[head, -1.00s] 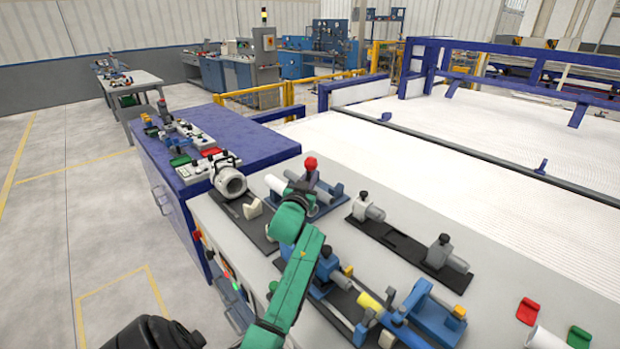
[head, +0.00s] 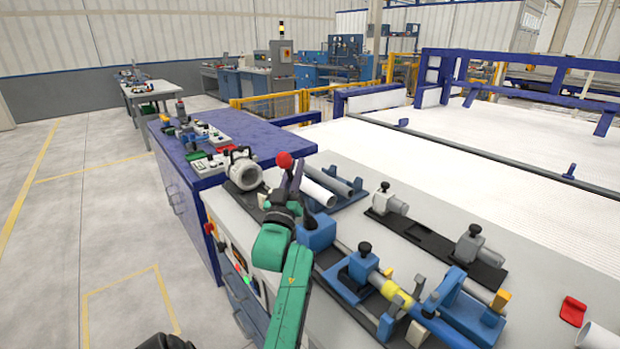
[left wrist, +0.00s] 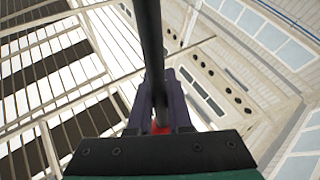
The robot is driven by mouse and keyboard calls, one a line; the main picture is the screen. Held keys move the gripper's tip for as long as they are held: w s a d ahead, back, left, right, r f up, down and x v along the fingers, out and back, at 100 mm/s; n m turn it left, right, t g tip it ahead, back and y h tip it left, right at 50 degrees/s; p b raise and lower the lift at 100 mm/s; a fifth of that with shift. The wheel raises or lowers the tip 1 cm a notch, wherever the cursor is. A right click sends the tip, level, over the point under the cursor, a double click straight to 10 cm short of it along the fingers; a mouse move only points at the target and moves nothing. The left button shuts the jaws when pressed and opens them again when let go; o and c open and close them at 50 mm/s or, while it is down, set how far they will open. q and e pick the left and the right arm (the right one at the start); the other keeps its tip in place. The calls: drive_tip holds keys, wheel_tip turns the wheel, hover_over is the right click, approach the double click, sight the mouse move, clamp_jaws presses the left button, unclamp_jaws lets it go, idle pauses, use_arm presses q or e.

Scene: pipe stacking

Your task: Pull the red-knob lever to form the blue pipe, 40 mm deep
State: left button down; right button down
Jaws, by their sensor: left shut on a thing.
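The red knob (head: 284,160) shows at the top of the lever, in the middle of the head view. My left gripper (head: 296,178), with dark purple fingers, is at the lever just below and right of the knob. In the left wrist view a dark bar runs up from between the closed fingers (left wrist: 160,105), with a bit of red at its base. The gripper and wrist hide most of the lever. A blue block (head: 317,232) stands right of my wrist. A blue clamp fixture (head: 358,268) holds a pipe with a yellow band (head: 392,289). My right gripper is not in view.
A white tube (head: 316,187) lies in a blue holder right of my gripper. A white ring fitting (head: 245,173) stands on the left. A black rail with grey clamps (head: 430,240) crosses the bench behind. A white mesh bed (head: 450,170) lies beyond.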

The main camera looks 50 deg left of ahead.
use_arm(q)
drive_tip(key=shift+s+a+f+n+y+b, duration=0.1)
drive_tip(key=shift+s+f+n+y+b, duration=0.2)
drive_tip(key=shift+s+n+y+b, duration=0.3)
drive_tip(key=shift+s+a+f+n+y+b, duration=0.1)
drive_tip(key=shift+s+f+n+y+b, duration=0.35)
drive_tip(key=shift+s, duration=0.35)
drive_tip(key=shift+s+f+n+y+b, duration=0.2)
drive_tip(key=shift+s+n+y+b, duration=0.15)
drive_tip(key=shift+s+b, duration=0.3)
drive_tip(key=c, duration=0.8)
unclamp_jaws()
drive_tip(key=shift+s, duration=0.1)
drive_tip(key=shift+c, duration=0.2)
drive_tip(key=shift+s+r, duration=0.15)
